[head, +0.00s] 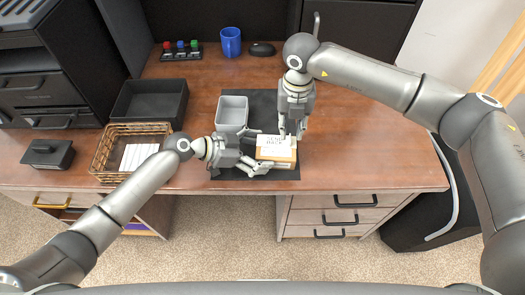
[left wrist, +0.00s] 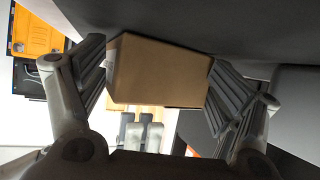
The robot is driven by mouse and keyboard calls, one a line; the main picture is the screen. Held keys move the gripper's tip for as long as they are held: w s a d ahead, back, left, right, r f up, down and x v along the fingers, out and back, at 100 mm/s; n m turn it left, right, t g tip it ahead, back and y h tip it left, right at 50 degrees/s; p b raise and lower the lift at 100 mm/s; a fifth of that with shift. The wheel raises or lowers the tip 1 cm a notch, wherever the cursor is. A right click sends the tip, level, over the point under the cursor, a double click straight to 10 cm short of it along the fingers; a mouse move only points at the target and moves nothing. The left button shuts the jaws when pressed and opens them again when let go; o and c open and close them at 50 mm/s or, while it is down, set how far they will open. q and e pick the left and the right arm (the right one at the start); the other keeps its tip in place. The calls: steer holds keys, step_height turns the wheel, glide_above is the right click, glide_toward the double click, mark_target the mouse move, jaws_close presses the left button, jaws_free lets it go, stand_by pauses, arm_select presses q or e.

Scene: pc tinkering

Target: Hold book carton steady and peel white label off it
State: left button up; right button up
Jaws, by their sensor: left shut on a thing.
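The book carton (head: 283,163) lies on the dark mat near the front edge of the desk. The white label (head: 270,143), with dark lettering, is on its upper side. My left gripper (head: 262,153) is shut on the carton from the left. The left wrist view shows the brown carton (left wrist: 158,70) between both fingers, with a small white piece at its left edge. My right gripper (head: 290,136) points down at the label's right side. Its fingertips are too small to tell whether they are open or shut or touch the label.
A grey bin (head: 232,112) stands on the mat (head: 262,98) behind my left gripper. A blue cup (head: 231,42) and a dark mouse (head: 262,49) stand at the back. The desk's right side is clear.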

mark_target(290, 137)
steer(key=shift+f, duration=2)
jaws_close()
